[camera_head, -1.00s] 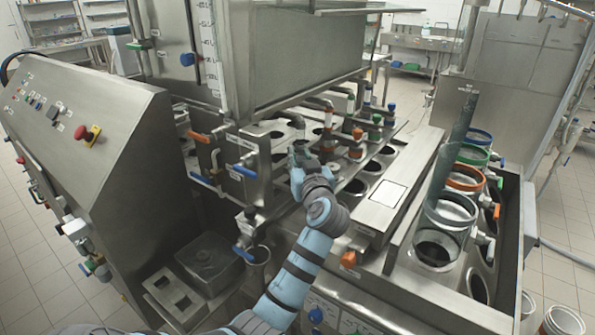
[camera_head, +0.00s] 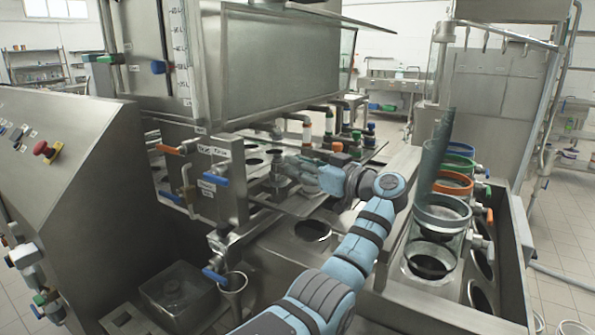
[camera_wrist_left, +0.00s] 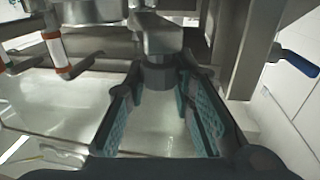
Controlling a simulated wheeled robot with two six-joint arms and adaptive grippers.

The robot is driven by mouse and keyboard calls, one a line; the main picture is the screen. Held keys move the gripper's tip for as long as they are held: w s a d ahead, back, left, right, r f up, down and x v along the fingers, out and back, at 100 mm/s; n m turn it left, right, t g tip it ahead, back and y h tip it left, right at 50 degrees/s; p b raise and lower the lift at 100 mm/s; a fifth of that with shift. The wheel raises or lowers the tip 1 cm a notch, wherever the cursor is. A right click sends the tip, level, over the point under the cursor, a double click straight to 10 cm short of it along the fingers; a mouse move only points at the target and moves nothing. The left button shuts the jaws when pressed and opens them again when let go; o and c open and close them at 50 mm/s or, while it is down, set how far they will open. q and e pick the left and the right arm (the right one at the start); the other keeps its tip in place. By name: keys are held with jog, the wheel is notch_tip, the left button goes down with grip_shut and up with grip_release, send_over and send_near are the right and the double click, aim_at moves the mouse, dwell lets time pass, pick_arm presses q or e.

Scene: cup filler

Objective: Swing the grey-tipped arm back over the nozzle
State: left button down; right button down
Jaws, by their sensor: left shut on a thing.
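The grey-tipped arm (camera_head: 275,133) is a metal pipe bending down to a dark grey tip, left of the orange-marked pipe. My left gripper (camera_head: 279,170) is at this tip, its arm coming in from the lower right. In the left wrist view, the grey tip (camera_wrist_left: 158,73) hangs under a metal block, between the far ends of my left gripper's teal-padded fingers (camera_wrist_left: 157,86), which are closed on it. The fingers partly hide the spot under the tip, so I cannot tell which part is the nozzle. My right gripper is not in view.
Orange-marked (camera_head: 306,130) and green-marked (camera_head: 329,122) pipes stand close to the right. A blue valve handle (camera_head: 215,180) is on the left. A glass cylinder (camera_head: 438,225) stands right of my arm. A large metal tank (camera_head: 285,65) is behind.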

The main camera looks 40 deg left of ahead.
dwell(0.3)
pick_arm(q)
jog(key=c, duration=1.6)
grip_release()
jog(key=shift+w, duration=0.1)
jog(key=d, duration=0.7)
jog(key=shift+d, duration=0.25)
